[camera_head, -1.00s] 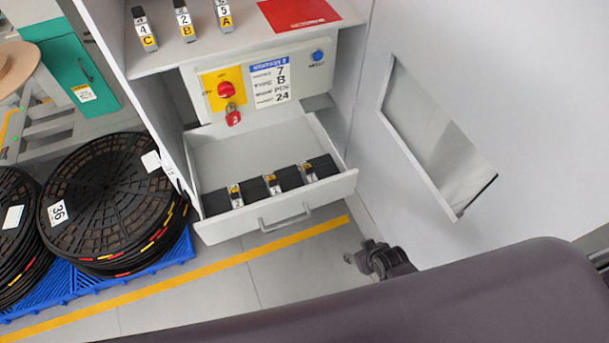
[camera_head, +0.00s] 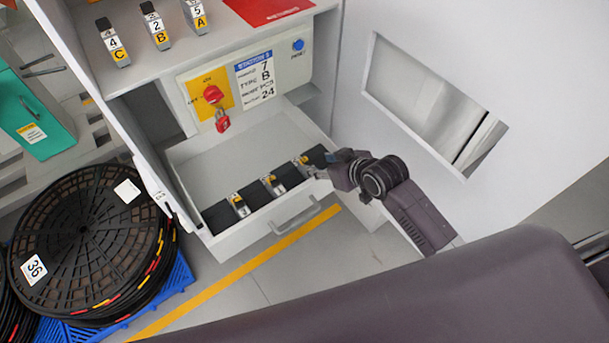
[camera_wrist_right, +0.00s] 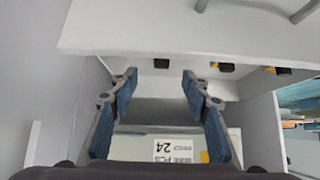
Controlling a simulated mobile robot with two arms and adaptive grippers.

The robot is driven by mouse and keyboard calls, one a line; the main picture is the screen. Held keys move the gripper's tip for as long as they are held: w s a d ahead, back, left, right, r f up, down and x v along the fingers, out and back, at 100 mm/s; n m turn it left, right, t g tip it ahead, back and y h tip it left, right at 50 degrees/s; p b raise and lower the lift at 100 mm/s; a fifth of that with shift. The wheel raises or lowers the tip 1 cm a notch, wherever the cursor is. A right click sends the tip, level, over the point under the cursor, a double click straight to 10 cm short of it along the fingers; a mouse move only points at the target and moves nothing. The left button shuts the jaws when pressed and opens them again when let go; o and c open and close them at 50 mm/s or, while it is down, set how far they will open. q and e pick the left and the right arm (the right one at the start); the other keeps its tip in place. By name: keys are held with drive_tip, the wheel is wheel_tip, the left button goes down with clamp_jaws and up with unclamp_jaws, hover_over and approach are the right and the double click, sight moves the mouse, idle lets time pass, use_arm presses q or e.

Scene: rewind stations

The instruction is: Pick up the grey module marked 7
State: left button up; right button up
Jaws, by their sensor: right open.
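Several dark modules with yellow and pale tags (camera_head: 240,204) sit in a row in the open drawer (camera_head: 212,160) in the head view. Their numbers are too small to read, so I cannot tell which is marked 7. My right gripper (camera_head: 330,160) is at the drawer's right front corner, close to the rightmost module (camera_head: 314,156) and partly covering that end. In the right wrist view its blue-padded fingers (camera_wrist_right: 158,78) are apart with nothing between them. Small dark module ends (camera_wrist_right: 226,67) show beyond the fingers there. My left gripper is not in view.
The drawer handle (camera_head: 296,217) sticks out in front. Above are a panel with a red switch (camera_head: 212,94), a red padlock (camera_head: 222,121) and a label reading 7, B, 24 (camera_head: 260,78). Modules marked 4, 2 and 5 (camera_head: 155,25) stand on the shelf.

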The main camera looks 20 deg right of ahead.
sight(309, 162)
drive_tip(key=shift+x, duration=3.9)
drive_tip(key=shift+a, duration=0.15)
drive_tip(key=shift+c, duration=0.2)
clamp_jaws()
